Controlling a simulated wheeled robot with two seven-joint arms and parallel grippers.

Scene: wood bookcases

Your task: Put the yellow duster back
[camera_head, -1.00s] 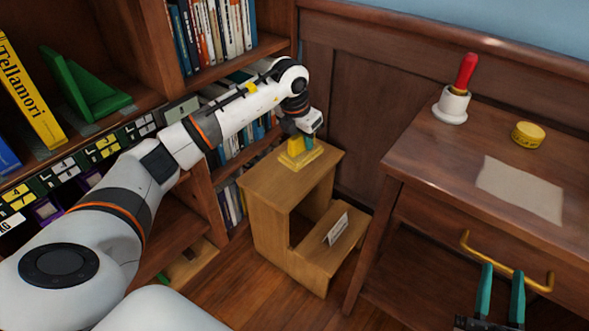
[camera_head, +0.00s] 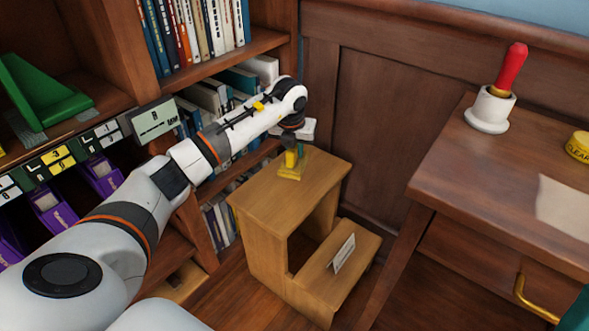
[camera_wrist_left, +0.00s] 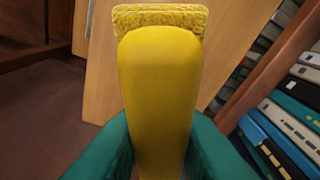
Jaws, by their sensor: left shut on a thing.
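The yellow duster (camera_head: 289,172) is at the top of the wooden step stool (camera_head: 277,198) in the head view. My left gripper (camera_head: 298,156) is shut on its handle. In the left wrist view, the duster's smooth yellow handle (camera_wrist_left: 158,95) lies between the teal fingers, with its textured yellow pad (camera_wrist_left: 160,17) at the far end. I cannot tell whether the pad touches the stool top. Only a teal fingertip of my right gripper (camera_head: 577,316) shows at the lower right corner.
A bookcase with books (camera_head: 200,35), a green bookend (camera_head: 42,92) and purple bins (camera_head: 100,176) stands on the left. On the right, a desk (camera_head: 445,175) holds a red-handled thing in a white holder (camera_head: 491,110) and a yellow tin (camera_head: 579,147). A small card (camera_head: 343,253) stands on the stool's lower step.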

